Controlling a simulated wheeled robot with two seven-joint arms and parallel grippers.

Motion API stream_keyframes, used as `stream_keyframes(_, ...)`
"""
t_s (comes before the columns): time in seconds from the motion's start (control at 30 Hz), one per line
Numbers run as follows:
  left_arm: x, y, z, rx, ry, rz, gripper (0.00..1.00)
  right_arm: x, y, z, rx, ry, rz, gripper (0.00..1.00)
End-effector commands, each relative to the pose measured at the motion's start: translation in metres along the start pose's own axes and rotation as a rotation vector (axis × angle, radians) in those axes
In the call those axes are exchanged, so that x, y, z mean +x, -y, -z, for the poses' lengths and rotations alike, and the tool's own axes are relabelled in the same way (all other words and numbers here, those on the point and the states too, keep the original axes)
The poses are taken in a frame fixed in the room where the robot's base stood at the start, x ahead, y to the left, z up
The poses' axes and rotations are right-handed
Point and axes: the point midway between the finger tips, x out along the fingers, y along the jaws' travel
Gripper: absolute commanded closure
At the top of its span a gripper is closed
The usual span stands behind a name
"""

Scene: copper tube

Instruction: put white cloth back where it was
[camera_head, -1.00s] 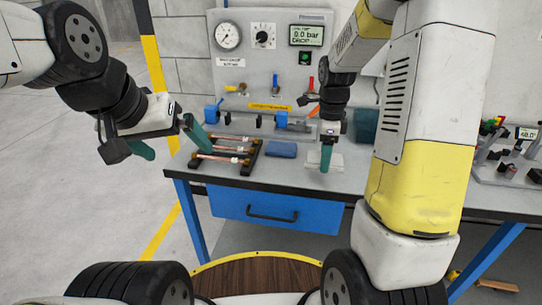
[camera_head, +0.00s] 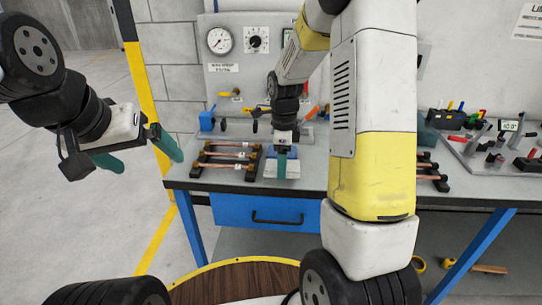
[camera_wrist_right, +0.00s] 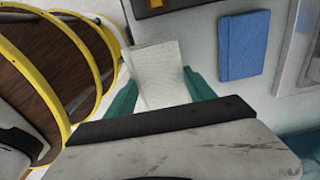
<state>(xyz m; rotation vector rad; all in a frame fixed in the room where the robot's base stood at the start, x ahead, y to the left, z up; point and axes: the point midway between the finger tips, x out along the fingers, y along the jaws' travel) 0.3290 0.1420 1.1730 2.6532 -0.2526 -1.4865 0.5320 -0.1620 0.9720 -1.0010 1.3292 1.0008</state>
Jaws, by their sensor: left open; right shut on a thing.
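The white cloth (camera_head: 284,172) is at the front of the bench, in front of the blue cloth (camera_head: 271,153). My right gripper (camera_head: 283,165) points down with its green fingers shut on the white cloth. In the right wrist view the white cloth (camera_wrist_right: 156,68) sits between the two green fingers, and the blue cloth (camera_wrist_right: 243,45) lies flat and apart to the right. I cannot tell whether the white cloth touches the bench top. My left gripper (camera_head: 138,154) is open and empty, left of the bench over the floor.
A rack with copper tubes (camera_head: 226,160) stands just left of the white cloth. Another rack (camera_head: 432,172) shows behind my right arm. A gauge panel (camera_head: 240,72) stands at the back. A device with clamps (camera_head: 495,150) is at right. The bench (camera_head: 310,183) has a blue drawer (camera_head: 262,211).

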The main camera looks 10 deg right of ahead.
Motion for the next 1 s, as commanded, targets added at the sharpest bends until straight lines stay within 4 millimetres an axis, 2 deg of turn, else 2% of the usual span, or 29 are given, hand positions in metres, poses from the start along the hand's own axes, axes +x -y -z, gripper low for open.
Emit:
stream_keyframes(0.03, 0.0, 0.0, 0.0, 0.0, 0.0, 0.0, 0.03, 0.002, 0.012, -0.002, 0.002, 0.0, -0.001, 0.81)
stream_keyframes(0.1, 0.0, 0.0, 0.0, 0.0, 0.0, 0.0, 0.03, 0.003, 0.024, -0.006, 0.0, 0.0, 0.0, 0.81)
stream_keyframes(0.23, 0.0, 0.0, 0.0, 0.0, 0.0, 0.0, 0.03, 0.004, 0.037, -0.008, 0.001, 0.0, 0.0, 0.81)
stream_keyframes(0.37, 0.0, 0.0, 0.0, 0.0, 0.0, 0.0, 0.03, 0.009, 0.039, -0.009, 0.001, 0.0, -0.001, 0.81)
stream_keyframes(0.6, 0.0, 0.0, 0.0, 0.0, 0.0, 0.0, 0.03, 0.039, 0.038, -0.008, 0.001, 0.0, -0.002, 0.81)
stream_keyframes(0.97, 0.0, 0.0, 0.0, 0.0, 0.0, 0.0, 0.03, 0.042, 0.038, -0.009, 0.0, 0.0, -0.001, 0.81)
stream_keyframes(1.0, 0.0, 0.0, 0.0, 0.0, 0.0, 0.0, 0.03, 0.042, 0.038, -0.009, 0.0, 0.0, 0.0, 0.3)
